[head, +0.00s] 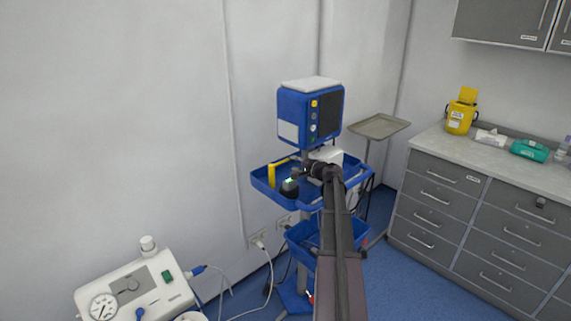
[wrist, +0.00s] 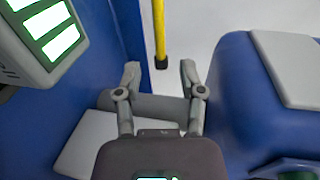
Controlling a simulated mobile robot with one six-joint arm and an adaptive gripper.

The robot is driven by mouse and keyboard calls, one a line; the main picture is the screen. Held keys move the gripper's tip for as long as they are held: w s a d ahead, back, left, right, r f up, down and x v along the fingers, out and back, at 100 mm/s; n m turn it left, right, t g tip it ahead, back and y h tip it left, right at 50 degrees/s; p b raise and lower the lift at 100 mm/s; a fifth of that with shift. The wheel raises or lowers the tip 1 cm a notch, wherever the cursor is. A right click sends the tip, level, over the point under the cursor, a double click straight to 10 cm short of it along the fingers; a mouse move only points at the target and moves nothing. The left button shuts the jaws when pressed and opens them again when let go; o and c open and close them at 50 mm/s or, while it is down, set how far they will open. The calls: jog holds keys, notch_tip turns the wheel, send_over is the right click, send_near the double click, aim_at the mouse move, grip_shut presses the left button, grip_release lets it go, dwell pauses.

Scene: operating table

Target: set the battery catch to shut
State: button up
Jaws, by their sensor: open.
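My gripper (wrist: 160,76) is open in the wrist view, its two fingers spread apart with nothing held between them. A grey rounded bar (wrist: 158,106) shows behind and between the fingers; I cannot tell whether they touch it. I cannot make out for certain which part is the battery catch, or its setting. A blue device with a white top (head: 312,112) stands on a pole in the head view. My arm reaches to the blue tray (head: 262,184) below it, and my fingertips cannot be made out there.
A yellow bar (wrist: 159,30) stands just beyond my fingertips. A grey part with green lit bars (wrist: 45,30) is at upper left, and a blue body with a grey panel (wrist: 288,65) is close on the right. A metal tray (head: 380,126) stands behind the cart, left of a counter (head: 465,150).

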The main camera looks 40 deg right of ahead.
aim_at(286, 161)
jog(key=shift+b+x, duration=0.5)
jog(key=shift+x, duration=2.5)
grip_shut()
